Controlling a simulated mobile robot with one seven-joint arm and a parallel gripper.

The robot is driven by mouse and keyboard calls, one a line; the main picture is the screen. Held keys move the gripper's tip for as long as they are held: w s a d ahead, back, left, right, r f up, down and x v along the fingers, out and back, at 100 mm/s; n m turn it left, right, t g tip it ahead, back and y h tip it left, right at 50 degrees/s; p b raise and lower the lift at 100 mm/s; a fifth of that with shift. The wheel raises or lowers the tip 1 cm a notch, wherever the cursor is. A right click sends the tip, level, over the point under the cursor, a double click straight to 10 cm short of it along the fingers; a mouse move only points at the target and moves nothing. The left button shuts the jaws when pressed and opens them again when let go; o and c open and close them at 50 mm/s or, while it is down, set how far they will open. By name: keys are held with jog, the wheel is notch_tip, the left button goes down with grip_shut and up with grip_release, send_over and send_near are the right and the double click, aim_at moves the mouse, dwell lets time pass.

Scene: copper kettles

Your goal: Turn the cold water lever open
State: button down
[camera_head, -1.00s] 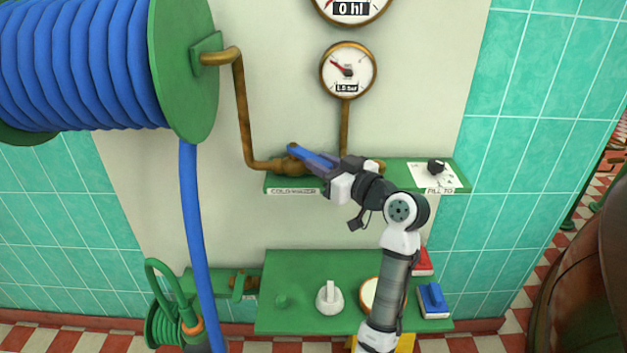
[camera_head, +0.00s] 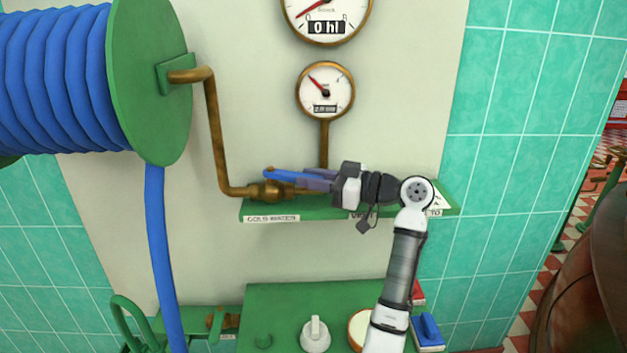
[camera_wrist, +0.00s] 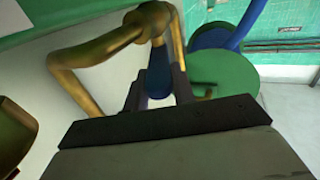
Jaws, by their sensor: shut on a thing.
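The cold water lever (camera_head: 283,174) is a blue bar above a brass valve (camera_head: 268,191) on the green shelf marked COLD WATER. It lies nearly level, almost along the pipe, its left end slightly higher. My gripper (camera_head: 308,180) comes from the right and is shut on the lever. In the wrist view the blue lever (camera_wrist: 157,76) runs between the two dark fingers of my gripper (camera_wrist: 158,90). The lever's far end is hidden by the fingers and wrist in the head view.
A brass pipe (camera_head: 213,130) rises from the valve to a blue hose reel (camera_head: 55,85). A pressure gauge (camera_head: 325,90) is above my gripper. The wall between the shelves is clear.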

jog(key=c, duration=1.2)
grip_release()
jog(key=shift+a, duration=0.15)
jog(key=shift+o, duration=0.2)
jog(key=b+v, duration=0.2)
jog(key=v, duration=1.2)
jog(key=shift+b, duration=0.35)
